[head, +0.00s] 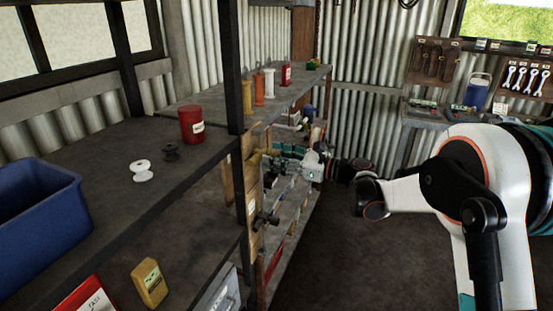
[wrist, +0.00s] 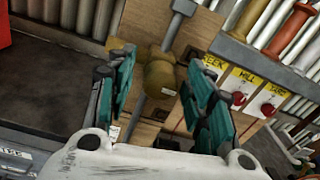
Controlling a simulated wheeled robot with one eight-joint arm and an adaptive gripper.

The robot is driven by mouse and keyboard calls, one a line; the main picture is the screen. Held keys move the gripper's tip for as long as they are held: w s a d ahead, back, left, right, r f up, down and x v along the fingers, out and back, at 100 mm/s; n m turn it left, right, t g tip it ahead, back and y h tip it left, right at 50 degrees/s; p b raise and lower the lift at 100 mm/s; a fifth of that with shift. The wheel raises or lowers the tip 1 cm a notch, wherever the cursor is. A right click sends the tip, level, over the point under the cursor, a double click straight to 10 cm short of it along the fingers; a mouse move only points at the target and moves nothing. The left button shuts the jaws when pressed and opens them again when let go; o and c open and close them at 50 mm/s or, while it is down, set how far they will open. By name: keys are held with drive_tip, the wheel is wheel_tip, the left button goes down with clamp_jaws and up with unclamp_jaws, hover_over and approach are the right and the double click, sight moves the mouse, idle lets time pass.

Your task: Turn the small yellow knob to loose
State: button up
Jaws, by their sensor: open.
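A small dull-yellow rounded knob (wrist: 160,77) shows in the wrist view, in front of an upright wooden board. It lies between the two teal fingers of my gripper (wrist: 158,98), with a visible space on each side. My gripper is open and does not appear to touch the knob. A grey metal bar with a block end (wrist: 178,28) runs above the knob. In the head view my gripper (head: 270,152) is beside the shelf post, at the wooden boards. The knob is too small to make out surely there, and its turn position cannot be read.
A dark knob (head: 264,218) sticks out lower on the boards. Yellow labels with red knobs (wrist: 268,109) are at the right in the wrist view. The shelf holds a red can (head: 191,124), spools and a blue bin (head: 38,225). Open floor (head: 335,250) lies right of the shelf.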

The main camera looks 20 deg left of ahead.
drive_tip(key=shift+a, duration=0.1)
drive_tip(key=c, duration=1.1)
drive_tip(key=shift+n, duration=0.3)
drive_tip(key=n, duration=0.3)
drive_tip(key=shift+n, duration=0.3)
drive_tip(key=n, duration=0.4)
drive_tip(key=shift+n, duration=0.3)
drive_tip(key=n, duration=0.4)
drive_tip(key=shift+f+n+b, duration=0.1)
drive_tip(key=shift+n+b, duration=0.2)
drive_tip(key=n, duration=0.4)
drive_tip(key=shift+n+g, duration=0.3)
drive_tip(key=shift+n, duration=0.1)
